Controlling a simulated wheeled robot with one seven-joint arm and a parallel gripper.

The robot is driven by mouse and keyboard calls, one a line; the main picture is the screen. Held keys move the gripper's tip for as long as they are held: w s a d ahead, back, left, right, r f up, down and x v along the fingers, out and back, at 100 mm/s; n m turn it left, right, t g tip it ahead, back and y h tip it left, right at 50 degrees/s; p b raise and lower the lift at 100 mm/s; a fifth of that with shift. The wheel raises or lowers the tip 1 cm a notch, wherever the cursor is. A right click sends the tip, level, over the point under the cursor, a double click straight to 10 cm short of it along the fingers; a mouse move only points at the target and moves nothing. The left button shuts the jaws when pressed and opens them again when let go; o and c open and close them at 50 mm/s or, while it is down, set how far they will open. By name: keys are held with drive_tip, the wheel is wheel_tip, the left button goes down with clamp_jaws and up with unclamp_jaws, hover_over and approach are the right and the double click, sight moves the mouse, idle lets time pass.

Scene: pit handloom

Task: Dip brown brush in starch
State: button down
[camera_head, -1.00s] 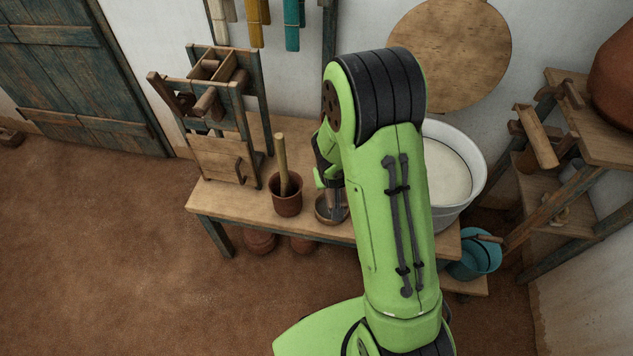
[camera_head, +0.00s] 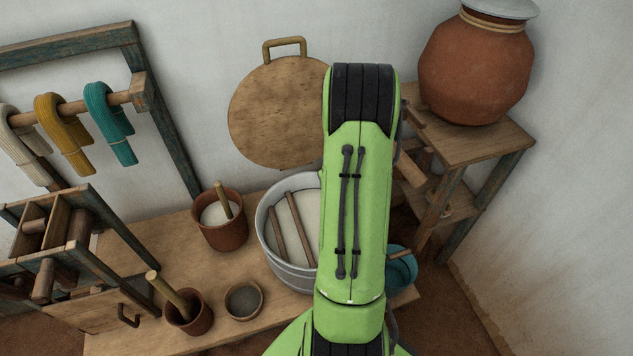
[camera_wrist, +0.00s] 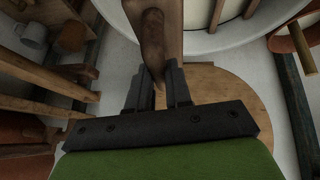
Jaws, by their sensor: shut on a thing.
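My gripper (camera_wrist: 160,88) is shut on a brown handled thing (camera_wrist: 154,40), likely the brown brush, in the wrist view. Its far end is not clearly seen. In that view it overlaps the rim of a pale tub. In the head view the metal tub (camera_head: 266,240) holds a white, starch-like fill (camera_head: 306,210), with two wooden sticks (camera_head: 278,235) across it; my arm covers its right side. A clay pot (camera_head: 220,235) also holds something white and a stick. My gripper and the brush are hidden behind my arm in the head view.
A small bowl (camera_head: 258,306) and a clay pot with a wooden handle (camera_head: 196,325) stand on the bench (camera_head: 150,242). A round wooden lid (camera_head: 275,110) is at the wall. A shelf (camera_head: 475,145) with a big jar (camera_head: 475,70) stands right. A blue bucket (camera_head: 404,268) is low right.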

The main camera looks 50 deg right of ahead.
drive_tip(key=shift+s+a+f+b, duration=0.25)
drive_tip(key=shift+f+b, duration=0.05)
drive_tip(key=shift+f, duration=0.05)
wheel_tip(320, 180, down, 15)
drive_tip(key=b, duration=1.3)
drive_tip(key=shift+f, duration=0.2)
drive_tip(key=shift+w+r, duration=0.1)
wheel_tip(320, 180, up, 14)
drive_tip(key=p, duration=0.9)
drive_tip(key=shift+r, duration=0.2)
drive_tip(key=shift+f, duration=0.1)
